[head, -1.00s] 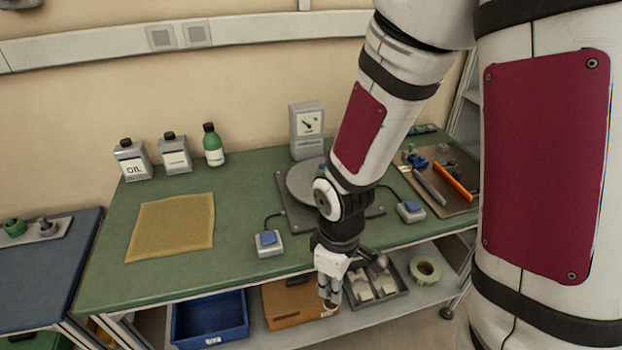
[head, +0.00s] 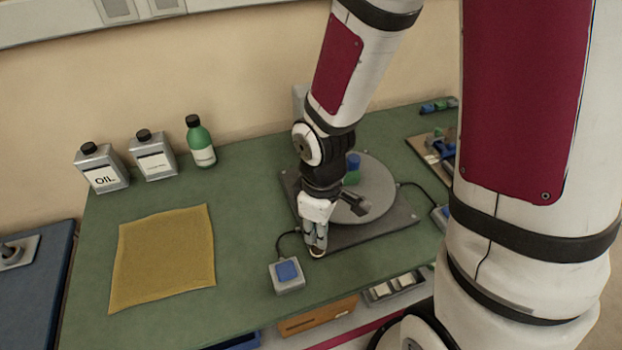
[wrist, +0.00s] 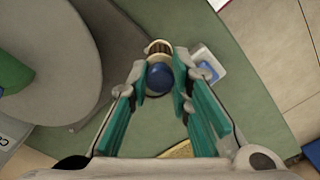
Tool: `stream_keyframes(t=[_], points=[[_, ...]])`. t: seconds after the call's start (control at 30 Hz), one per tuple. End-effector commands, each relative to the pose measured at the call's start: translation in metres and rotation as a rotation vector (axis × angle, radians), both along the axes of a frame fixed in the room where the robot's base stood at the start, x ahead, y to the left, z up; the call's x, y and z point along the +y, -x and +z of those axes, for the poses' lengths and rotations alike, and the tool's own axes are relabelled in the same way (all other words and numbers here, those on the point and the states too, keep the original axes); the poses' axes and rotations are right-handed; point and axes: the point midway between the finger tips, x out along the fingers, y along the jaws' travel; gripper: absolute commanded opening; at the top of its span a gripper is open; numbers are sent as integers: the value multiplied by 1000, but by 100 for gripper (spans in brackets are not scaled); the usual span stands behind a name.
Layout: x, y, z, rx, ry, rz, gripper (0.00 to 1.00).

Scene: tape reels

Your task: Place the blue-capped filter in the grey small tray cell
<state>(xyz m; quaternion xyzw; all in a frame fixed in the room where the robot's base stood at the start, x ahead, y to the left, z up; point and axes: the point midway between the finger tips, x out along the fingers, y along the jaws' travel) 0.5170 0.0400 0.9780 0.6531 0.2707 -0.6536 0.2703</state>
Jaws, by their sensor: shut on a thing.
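The blue-capped filter (wrist: 159,77) is between the fingertips of my gripper (wrist: 163,88) in the wrist view, with its blue cap facing the camera and a pale rim and brown side showing. In the head view my gripper (head: 317,240) is over the green bench, at the front left of the turntable plate. Only a small pale and brown end of the filter (head: 317,253) shows below the fingers there. A grey tray (head: 372,297) with pale blocks in its cells shows partly below the bench's front edge.
A grey turntable (head: 375,195) carries a blue and green object (head: 353,165) beside my wrist. A blue-button box (head: 287,276) stands just left of my gripper. A yellow cloth (head: 163,258), two cans and a green bottle (head: 200,140) are further left.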

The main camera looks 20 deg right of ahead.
Motion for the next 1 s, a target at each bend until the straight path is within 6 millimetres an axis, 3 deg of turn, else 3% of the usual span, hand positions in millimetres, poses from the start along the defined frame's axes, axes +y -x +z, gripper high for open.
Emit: stream_keyframes(t=[0.2,0.53,0.77,1.0], points=[[4,-17,-5,-6,1,-1,0],[11,-28,-6,-2,-1,2,0],[27,-65,-8,1,-1,4,0],[47,-114,-13,0,-1,2,0]])
